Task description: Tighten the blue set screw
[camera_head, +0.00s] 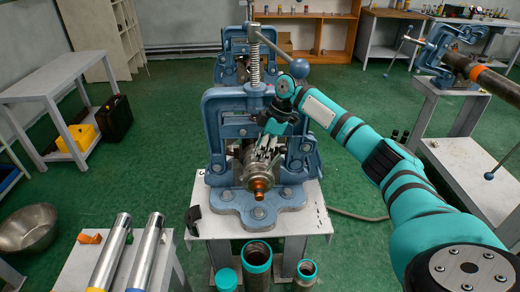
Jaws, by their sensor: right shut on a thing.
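A blue-grey vise (213,135) stands on a white table. A round metal collar (256,183) with an orange-brown tip (258,189) sits low in its front. My right gripper (265,151) comes in from the right and reaches down into the vise. Its fingers are shut on a small part just above the collar. The fingers hide that part, and I cannot make out a blue set screw there. My left gripper is not in view.
The vise's handle ends in a blue ball (299,68) just above my right wrist. Two silver cylinders (110,252) (146,254) lie on a table at lower left. Open pipe pieces (257,250) (306,270) stand in front. Another vise (437,45) holds a pipe at right.

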